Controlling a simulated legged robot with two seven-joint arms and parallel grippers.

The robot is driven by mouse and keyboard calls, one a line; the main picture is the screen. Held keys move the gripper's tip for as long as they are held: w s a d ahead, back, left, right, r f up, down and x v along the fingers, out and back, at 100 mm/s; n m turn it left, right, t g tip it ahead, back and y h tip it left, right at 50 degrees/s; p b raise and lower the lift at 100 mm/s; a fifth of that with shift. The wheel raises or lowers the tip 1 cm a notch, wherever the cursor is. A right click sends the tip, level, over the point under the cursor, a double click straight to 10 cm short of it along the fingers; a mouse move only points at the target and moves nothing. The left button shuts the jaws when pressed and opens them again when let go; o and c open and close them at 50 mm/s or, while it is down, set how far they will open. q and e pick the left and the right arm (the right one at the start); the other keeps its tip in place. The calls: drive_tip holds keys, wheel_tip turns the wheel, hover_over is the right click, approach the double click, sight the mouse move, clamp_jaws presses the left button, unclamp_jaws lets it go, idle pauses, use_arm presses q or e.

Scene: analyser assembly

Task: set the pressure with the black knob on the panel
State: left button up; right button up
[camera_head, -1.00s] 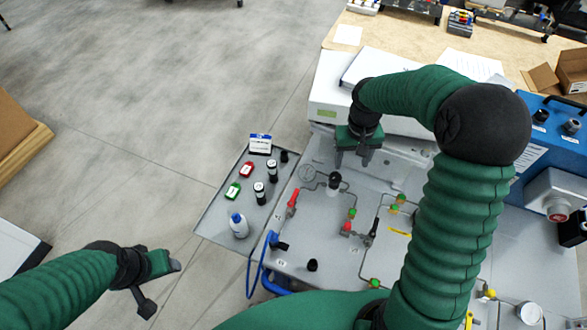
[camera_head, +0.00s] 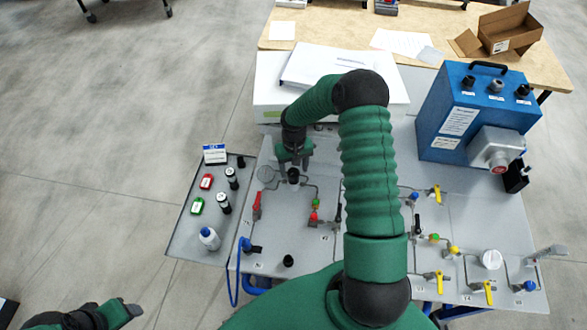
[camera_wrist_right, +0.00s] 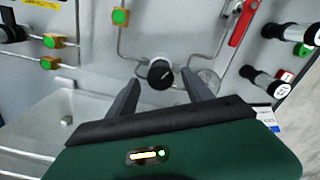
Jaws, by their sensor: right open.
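The black knob (camera_head: 293,175) stands on the grey panel (camera_head: 290,228), near its left side and beside a round gauge. My right gripper (camera_head: 294,163) is just behind it in the head view, pointing down at the panel. In the right wrist view the knob (camera_wrist_right: 160,75) lies between the tips of the two spread fingers (camera_wrist_right: 161,84), with gaps on both sides. I see no contact. The right gripper is open and empty. My left gripper (camera_head: 124,310) is at the lower left, over the floor and away from the panel; its finger gap is unclear.
A red-handled valve (camera_head: 257,205) stands left of the knob, and a round gauge (camera_head: 265,173) is close by. A side tray (camera_head: 187,240) holds vials and a bottle (camera_head: 209,238). A blue box (camera_head: 470,115) stands at the right. A white case (camera_head: 270,95) is behind.

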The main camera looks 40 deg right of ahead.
drive_tip(key=shift+f, duration=0.85)
clamp_jaws()
drive_tip(key=shift+m+b, duration=0.4)
drive_tip(key=shift+m, duration=1.1)
drive_tip(key=shift+r, duration=0.1)
unclamp_jaws()
